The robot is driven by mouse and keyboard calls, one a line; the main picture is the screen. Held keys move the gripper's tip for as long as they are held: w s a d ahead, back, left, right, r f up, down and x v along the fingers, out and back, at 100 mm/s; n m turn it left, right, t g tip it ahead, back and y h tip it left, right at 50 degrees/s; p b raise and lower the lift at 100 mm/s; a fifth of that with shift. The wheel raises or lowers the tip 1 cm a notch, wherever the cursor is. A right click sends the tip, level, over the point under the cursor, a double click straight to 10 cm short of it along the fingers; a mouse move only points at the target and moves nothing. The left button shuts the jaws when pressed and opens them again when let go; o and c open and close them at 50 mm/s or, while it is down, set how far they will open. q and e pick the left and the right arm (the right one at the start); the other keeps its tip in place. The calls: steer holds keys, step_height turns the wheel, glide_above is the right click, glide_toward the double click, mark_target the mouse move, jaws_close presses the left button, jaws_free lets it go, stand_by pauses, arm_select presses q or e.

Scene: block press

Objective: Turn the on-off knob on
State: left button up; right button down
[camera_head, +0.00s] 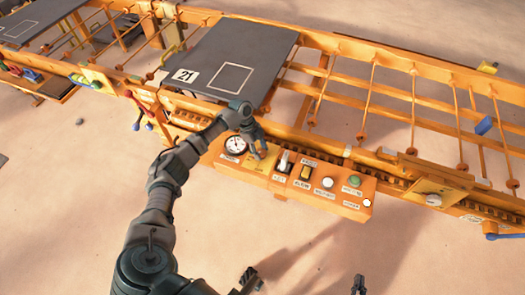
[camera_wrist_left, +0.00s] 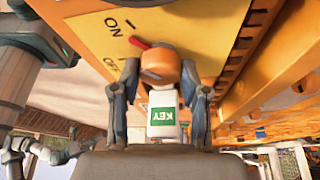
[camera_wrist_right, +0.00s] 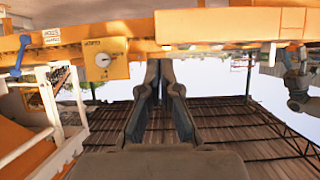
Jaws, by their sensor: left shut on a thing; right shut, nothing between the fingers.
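The on-off knob (camera_wrist_left: 160,66) shows in the left wrist view as a round orange piece on a yellow plate (camera_wrist_left: 203,22) marked ON and OFF. Its red pointer lies between the two words. A white tag with a green KEY label (camera_wrist_left: 168,115) sits in front of the knob. My left gripper (camera_wrist_left: 158,88) has a finger on each side and is shut on the knob. In the head view my left gripper (camera_head: 257,152) is at the left part of the orange control panel (camera_head: 349,207). My right gripper (camera_wrist_right: 159,64) is shut and empty, away from the panel.
A gauge (camera_head: 235,145) is left of my left gripper. A dark slab numbered 21 (camera_head: 222,55) lies on the orange conveyor frame behind. The floor in front is mostly clear.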

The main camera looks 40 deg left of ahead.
arm_select(q)
steer(key=shift+w+m+g+b, duration=0.15)
steer(key=shift+m+g+b, duration=0.15)
steer(key=shift+m+b, duration=0.45)
steer(key=shift+a+r+m, duration=0.1)
steer(key=shift+r+m, duration=0.05)
steer(key=shift+m, duration=0.5)
arm_select(e)
steer(key=shift+w+a+r+t+y, duration=0.25)
steer(key=shift+w+r+t, duration=0.2)
steer(key=shift+r+t, duration=0.3)
steer(key=shift+w+a+r+t+y, duration=0.15)
steer(key=shift+w+a+r+t, duration=0.1)
steer(key=shift+w+r+t, duration=0.5)
steer(key=shift+w+a+r+t+y, duration=0.25)
steer(key=shift+r+t, duration=0.35)
steer(key=shift+r, duration=0.35)
arm_select(q)
steer(key=o, duration=1)
steer(key=shift+c, duration=0.2)
steer(key=shift+o, duration=0.8)
steer(key=shift+g, duration=0.3)
arm_select(e)
steer(key=shift+w, duration=0.1)
steer(key=shift+f, duration=0.1)
